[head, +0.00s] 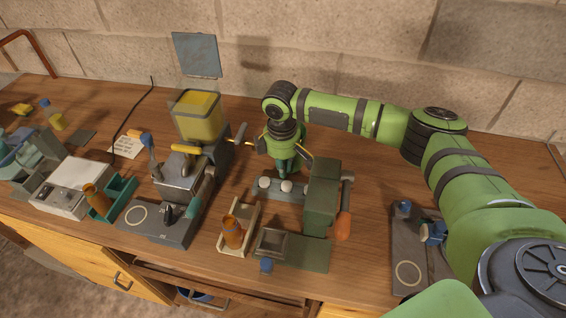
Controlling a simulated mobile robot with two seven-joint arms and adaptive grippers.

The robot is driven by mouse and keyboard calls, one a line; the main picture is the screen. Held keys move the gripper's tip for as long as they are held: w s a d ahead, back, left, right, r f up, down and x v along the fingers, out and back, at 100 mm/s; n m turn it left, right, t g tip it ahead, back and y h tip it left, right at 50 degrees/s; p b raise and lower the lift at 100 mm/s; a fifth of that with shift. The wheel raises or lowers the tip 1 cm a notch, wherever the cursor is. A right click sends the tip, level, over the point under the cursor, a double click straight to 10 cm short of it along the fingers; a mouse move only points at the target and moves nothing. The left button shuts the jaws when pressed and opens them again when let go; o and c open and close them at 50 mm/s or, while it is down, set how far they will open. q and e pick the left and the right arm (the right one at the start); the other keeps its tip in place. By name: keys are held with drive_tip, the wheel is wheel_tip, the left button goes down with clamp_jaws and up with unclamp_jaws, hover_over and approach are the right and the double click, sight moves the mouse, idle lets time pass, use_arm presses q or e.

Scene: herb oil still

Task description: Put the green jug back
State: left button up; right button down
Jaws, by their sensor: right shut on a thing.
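My right arm reaches in from the right, and its gripper (287,152) points down near the back middle of the bench. It is shut on a dark green thing, which I take to be the green jug (289,167). The gripper hides most of the jug, and I cannot tell whether its base touches the surface. It is just behind a grey-green strip with white round pads (287,186). My left gripper is not in view.
Right of the jug stands a green press-like block (322,190) with an orange-handled lever. To the left is a machine with a yellow-filled tank (197,118). In front, a brown bottle (232,232) sits in a pale tray. A drawer below is partly open.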

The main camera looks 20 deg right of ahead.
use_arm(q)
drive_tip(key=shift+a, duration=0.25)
use_arm(e)
drive_tip(key=c, duration=1.3)
unclamp_jaws()
drive_tip(key=shift+f, duration=0.1)
drive_tip(key=shift+r, duration=0.5)
use_arm(q)
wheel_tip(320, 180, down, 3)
drive_tip(key=b, duration=0.3)
use_arm(e)
drive_tip(key=r, duration=1.1)
drive_tip(key=shift+s+a+r, duration=0.15)
drive_tip(key=shift+s+a, duration=0.1)
drive_tip(key=shift+s, duration=0.1)
